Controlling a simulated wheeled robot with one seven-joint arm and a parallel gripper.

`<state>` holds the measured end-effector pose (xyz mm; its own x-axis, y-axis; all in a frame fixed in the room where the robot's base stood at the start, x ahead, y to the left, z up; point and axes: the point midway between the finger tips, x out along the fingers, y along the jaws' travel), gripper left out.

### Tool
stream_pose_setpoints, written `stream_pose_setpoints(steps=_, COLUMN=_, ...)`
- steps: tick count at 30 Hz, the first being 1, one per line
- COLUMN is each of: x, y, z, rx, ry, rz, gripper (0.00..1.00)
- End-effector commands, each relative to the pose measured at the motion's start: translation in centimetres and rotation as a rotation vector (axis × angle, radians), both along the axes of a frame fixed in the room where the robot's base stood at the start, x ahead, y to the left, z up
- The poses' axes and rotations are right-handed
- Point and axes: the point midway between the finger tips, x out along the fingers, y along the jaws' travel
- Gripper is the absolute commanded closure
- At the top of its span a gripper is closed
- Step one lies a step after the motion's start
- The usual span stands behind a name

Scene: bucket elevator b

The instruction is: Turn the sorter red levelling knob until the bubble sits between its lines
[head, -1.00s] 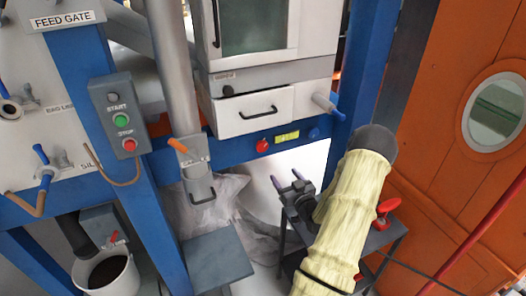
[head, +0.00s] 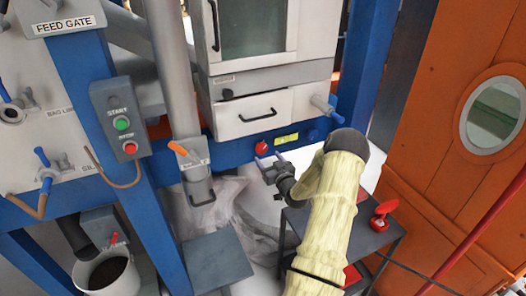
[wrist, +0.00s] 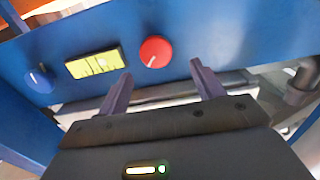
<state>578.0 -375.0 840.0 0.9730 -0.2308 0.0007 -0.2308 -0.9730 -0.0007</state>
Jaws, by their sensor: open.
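The red levelling knob (head: 262,147) sits on the blue beam below the sorter's drawer. In the wrist view the red knob (wrist: 155,51) is round, with a small white mark at its lower edge. The yellow-green bubble level (wrist: 95,63) is on the same beam, beside the knob; its bubble and dark lines are too small to read surely. It also shows in the head view (head: 286,139). My gripper (head: 268,160) is open and empty, just below and in front of the red knob. In the wrist view its two fingers (wrist: 161,88) point toward the beam, apart from the knob.
A blue knob (wrist: 39,79) is on the beam beyond the level. A blue-tipped handle (head: 328,108) juts out above the beam. A dark cart (head: 345,235) with red items stands under my arm. A clear plastic bag (head: 225,205) hangs left of my gripper.

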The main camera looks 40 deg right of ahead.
Motion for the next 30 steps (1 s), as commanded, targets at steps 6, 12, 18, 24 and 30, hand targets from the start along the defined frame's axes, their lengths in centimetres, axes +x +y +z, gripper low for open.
stream_pose_setpoints(steps=6, x=3.3, y=-1.3, z=0.0, rx=-0.001, ry=0.000, rz=-0.007, gripper=0.33)
stream_pose_setpoints(steps=12, x=5.3, y=-1.6, z=0.0, rx=-0.001, ry=0.000, rz=-0.005, gripper=0.33)
stream_pose_setpoints(steps=18, x=5.7, y=-1.5, z=-0.1, rx=0.000, ry=0.002, rz=-0.002, gripper=0.33)
stream_pose_setpoints(steps=24, x=5.7, y=-1.5, z=0.0, rx=-0.001, ry=0.001, rz=-0.002, gripper=0.47)
stream_pose_setpoints(steps=30, x=5.7, y=-1.5, z=0.0, rx=-0.001, ry=0.001, rz=-0.003, gripper=0.76)
